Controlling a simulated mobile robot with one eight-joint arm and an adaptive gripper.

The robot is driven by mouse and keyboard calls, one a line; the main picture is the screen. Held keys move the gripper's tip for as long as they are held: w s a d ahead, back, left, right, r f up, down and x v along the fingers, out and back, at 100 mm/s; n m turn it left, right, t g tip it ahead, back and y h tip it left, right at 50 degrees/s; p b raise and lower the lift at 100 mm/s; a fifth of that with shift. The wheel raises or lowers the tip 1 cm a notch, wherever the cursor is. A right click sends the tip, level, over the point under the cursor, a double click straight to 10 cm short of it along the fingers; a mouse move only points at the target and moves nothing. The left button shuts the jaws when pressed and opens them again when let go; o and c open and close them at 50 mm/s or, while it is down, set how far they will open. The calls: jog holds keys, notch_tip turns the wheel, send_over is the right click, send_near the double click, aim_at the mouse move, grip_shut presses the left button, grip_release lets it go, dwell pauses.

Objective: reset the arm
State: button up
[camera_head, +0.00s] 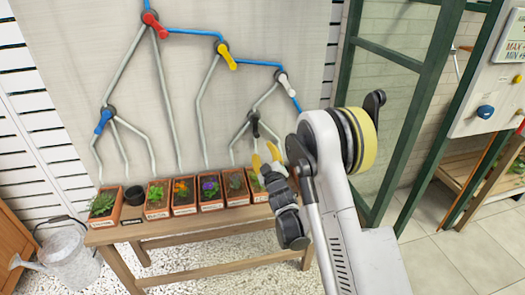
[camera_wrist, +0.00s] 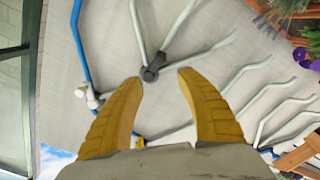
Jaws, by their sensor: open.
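My gripper (camera_head: 266,158) is at the end of my arm, in front of the right part of the pipe panel (camera_head: 185,85). In the wrist view, its two yellow fingers (camera_wrist: 160,78) are spread apart with nothing held between them. A black valve (camera_wrist: 152,73) shows beyond the gap between the fingertips, apparently apart from them. The gripper partly hides the rightmost planter (camera_head: 256,184).
A row of planters (camera_head: 183,197) stands on a wooden bench (camera_head: 180,238) below the pipes. Red (camera_head: 152,20), yellow (camera_head: 227,58), white (camera_head: 285,85) and blue (camera_head: 104,120) valves are on the panel. A green frame (camera_head: 415,105) stands right; a watering can (camera_head: 70,255) is lower left.

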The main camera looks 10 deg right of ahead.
jog(key=s+d+r+m+g+h, duration=0.15)
jog(key=s+r+m+g, duration=0.35)
jog(key=s+r, duration=0.8)
jog(key=s+a+f+m+g, duration=0.1)
jog(key=s+g, duration=0.2)
jog(key=s, duration=1.1)
jog(key=s+f+m+g+y, duration=0.1)
jog(key=s+f+m+g, duration=0.1)
jog(key=s, duration=1.3)
jog(key=shift+a+g, duration=0.4)
jog(key=shift+g, duration=0.1)
jog(key=shift+r+y, duration=0.1)
jog(key=shift+y, duration=0.15)
